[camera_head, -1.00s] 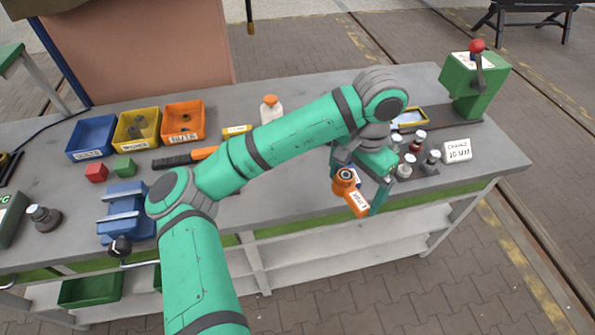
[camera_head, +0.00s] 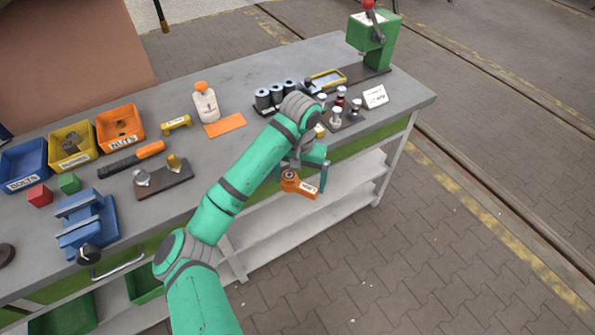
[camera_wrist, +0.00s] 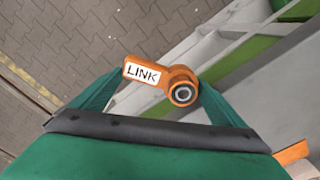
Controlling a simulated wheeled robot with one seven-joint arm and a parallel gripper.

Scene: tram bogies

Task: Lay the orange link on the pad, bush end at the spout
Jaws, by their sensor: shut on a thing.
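The orange link (camera_head: 300,186) is in my gripper (camera_head: 305,181), held in the air just off the bench's front edge. Its round bush end is at the left and its labelled end at the right in the head view. In the wrist view the link (camera_wrist: 160,77) lies between the two green fingers of my gripper (camera_wrist: 157,86), with the "LINK" label at the left and the bush end at the right. A flat orange pad (camera_head: 225,125) lies on the bench, apart from the link. A white bottle (camera_head: 206,104) with an orange top stands at its back left; its spout direction is unclear.
On the bench (camera_head: 240,88), a dark plate with two metal parts (camera_head: 163,180) is left of my arm. Dark cylinders (camera_head: 277,95), a holder with small pegs (camera_head: 338,118) and a green press (camera_head: 372,40) stand to the right. Bins and a blue vise (camera_head: 87,223) are at left.

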